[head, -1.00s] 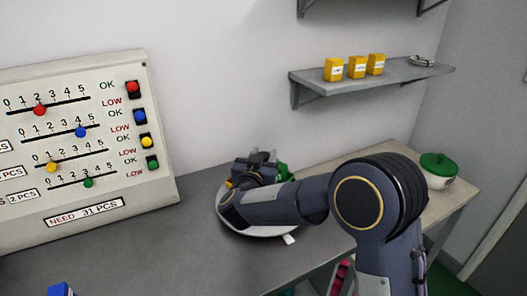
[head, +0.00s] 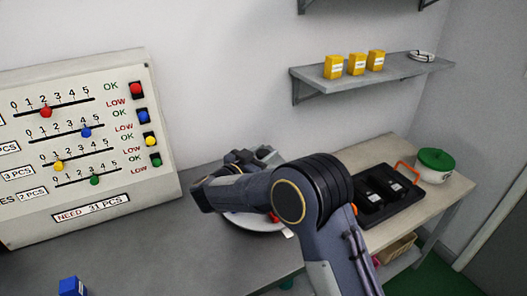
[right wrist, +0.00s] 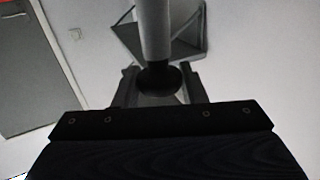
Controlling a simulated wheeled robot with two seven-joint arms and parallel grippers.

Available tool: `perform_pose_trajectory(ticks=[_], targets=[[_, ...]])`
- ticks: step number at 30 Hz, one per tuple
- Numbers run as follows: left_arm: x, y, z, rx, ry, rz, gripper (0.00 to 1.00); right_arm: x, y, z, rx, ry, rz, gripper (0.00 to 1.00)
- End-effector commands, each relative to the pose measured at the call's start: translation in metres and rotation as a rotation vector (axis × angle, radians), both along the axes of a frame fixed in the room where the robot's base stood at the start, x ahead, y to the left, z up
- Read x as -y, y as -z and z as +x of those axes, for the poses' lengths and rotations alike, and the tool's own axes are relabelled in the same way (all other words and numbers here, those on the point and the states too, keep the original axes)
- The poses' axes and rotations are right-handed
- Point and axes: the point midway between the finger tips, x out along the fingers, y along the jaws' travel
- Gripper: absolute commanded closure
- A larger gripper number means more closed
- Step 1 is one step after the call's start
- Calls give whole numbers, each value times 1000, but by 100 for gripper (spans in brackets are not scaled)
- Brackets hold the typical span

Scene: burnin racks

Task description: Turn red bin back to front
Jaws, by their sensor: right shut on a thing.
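A round pale turntable (head: 250,222) sits on the grey table, mostly hidden under my right arm. A small red patch (head: 274,217) shows at its right front edge, probably part of the red bin; the rest is hidden. My right gripper (head: 258,157) is above the turntable, its fingers partly hidden by my wrist. In the right wrist view a pale upright rod with a dark rounded end (right wrist: 157,78) stands between the fingers, and the gripper is shut on it. My left gripper is out of view.
A panel with sliders (head: 85,150) stands at the left. A blue box (head: 72,287) lies at the front left. A black tray with an orange handle (head: 372,217) and a green-lidded pot (head: 436,166) stand at the right. Yellow boxes (head: 356,64) stand on a wall shelf.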

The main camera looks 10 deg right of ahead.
Motion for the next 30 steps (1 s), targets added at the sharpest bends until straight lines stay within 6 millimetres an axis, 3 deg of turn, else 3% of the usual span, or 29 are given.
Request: perform_pose_trajectory(ticks=[20,21,25,30], targets=[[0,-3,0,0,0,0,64,0,-1,0,3,33,-1,100],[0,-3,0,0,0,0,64,0,-1,0,3,33,-1,60],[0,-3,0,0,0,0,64,0,-1,0,3,33,0,43],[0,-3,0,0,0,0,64,0,-1,0,1,33,0,42]])
